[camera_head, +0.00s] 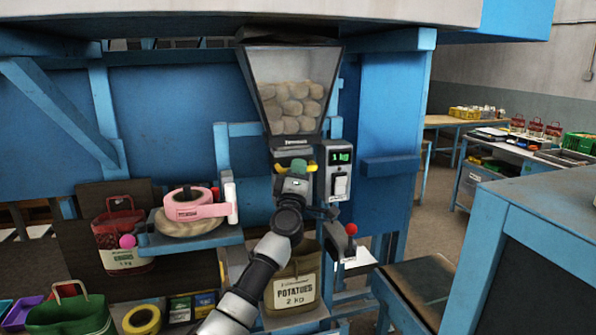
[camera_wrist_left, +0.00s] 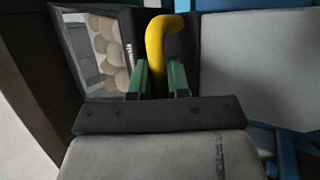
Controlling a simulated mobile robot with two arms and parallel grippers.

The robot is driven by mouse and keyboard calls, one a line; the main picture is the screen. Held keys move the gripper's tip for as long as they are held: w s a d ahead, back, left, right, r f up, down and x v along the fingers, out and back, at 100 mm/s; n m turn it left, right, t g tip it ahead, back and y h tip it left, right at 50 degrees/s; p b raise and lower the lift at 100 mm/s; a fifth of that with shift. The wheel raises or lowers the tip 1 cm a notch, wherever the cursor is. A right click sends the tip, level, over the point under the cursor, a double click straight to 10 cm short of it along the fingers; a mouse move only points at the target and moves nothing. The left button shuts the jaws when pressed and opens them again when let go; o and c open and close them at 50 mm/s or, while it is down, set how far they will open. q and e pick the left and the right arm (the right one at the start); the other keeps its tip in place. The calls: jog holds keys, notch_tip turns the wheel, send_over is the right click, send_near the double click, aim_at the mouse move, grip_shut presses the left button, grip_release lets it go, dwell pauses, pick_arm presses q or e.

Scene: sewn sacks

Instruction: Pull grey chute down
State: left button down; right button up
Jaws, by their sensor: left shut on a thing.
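A hopper (camera_head: 292,65) with a clear front holds potatoes, and its narrow dark outlet (camera_head: 290,143) is just below. In the left wrist view the green fingers of my left gripper (camera_wrist_left: 158,80) are closed around the yellow handle (camera_wrist_left: 157,45). My gripper and arm hide most of the chute, so I cannot tell its full shape. An olive sack (camera_head: 291,292) labelled POTATOES 2 kg hangs below, partly behind my arm. My right gripper is not in view.
A box (camera_head: 340,157) with a green 1 kg display and a switch sits right of the outlet. A red-knobbed lever (camera_head: 351,230) is below it. A blue bench (camera_head: 530,230) stands at right.

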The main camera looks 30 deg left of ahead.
pick_arm(q)
notch_tip(320, 180, down, 16)
jog(key=b, duration=1.1)
jog(key=shift+f+b, duration=0.2)
jog(key=shift+b, duration=0.15)
jog(key=c, duration=1.1)
grip_release()
jog(key=v, duration=1)
jog(key=shift+s+f, duration=0.15)
jog(key=shift+s, duration=0.2)
jog(key=shift+d, duration=0.15)
